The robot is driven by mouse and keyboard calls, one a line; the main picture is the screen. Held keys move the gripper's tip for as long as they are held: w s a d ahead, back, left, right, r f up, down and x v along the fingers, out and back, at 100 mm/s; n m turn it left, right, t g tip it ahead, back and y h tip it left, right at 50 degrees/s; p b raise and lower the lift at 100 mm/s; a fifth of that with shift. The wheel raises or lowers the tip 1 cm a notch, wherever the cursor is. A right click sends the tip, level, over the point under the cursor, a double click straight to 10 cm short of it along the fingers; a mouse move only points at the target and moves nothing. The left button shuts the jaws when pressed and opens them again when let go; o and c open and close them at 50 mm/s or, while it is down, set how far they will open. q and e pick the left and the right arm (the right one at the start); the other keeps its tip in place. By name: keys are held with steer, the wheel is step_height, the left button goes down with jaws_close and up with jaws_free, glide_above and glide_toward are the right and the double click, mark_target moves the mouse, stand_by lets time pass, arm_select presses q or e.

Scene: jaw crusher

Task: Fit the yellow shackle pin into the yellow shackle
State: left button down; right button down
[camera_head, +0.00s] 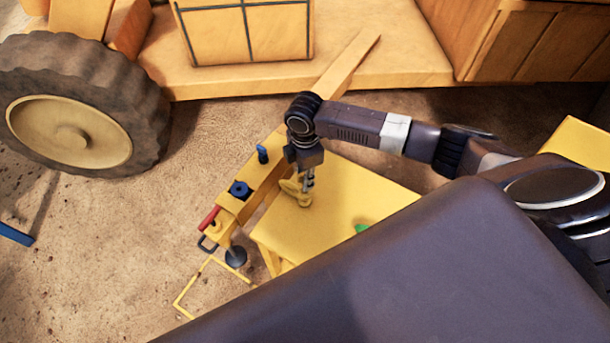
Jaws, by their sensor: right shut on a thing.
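My right gripper (308,184) reaches in from the right and points down over the yellow table. It is shut on a small yellow piece (305,201) that looks like the shackle pin; the fingers hide much of it. Another yellow piece, which looks like the yellow shackle (291,187), is just left of the fingers, at the table's left edge by the yellow beam. At this size I cannot tell whether pin and shackle touch or are lined up. My left gripper is not in view.
The yellow table (345,195) has a green thing (362,228) near its front. A yellow beam (262,178) with blue fittings (239,190) and a red handle (209,218) runs along its left. A large wheeled machine (75,125) stands behind. Open ground lies left.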

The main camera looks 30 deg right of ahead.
steer(key=shift+p, duration=1.1)
stand_by(1.3)
steer(key=shift+f+b, duration=1.7)
steer(key=shift+f, duration=1.1)
steer(key=c, duration=1.6)
jaws_free()
steer(key=shift+r, duration=0.1)
step_height(320, 180, up, 12)
steer(key=shift+f, duration=0.1)
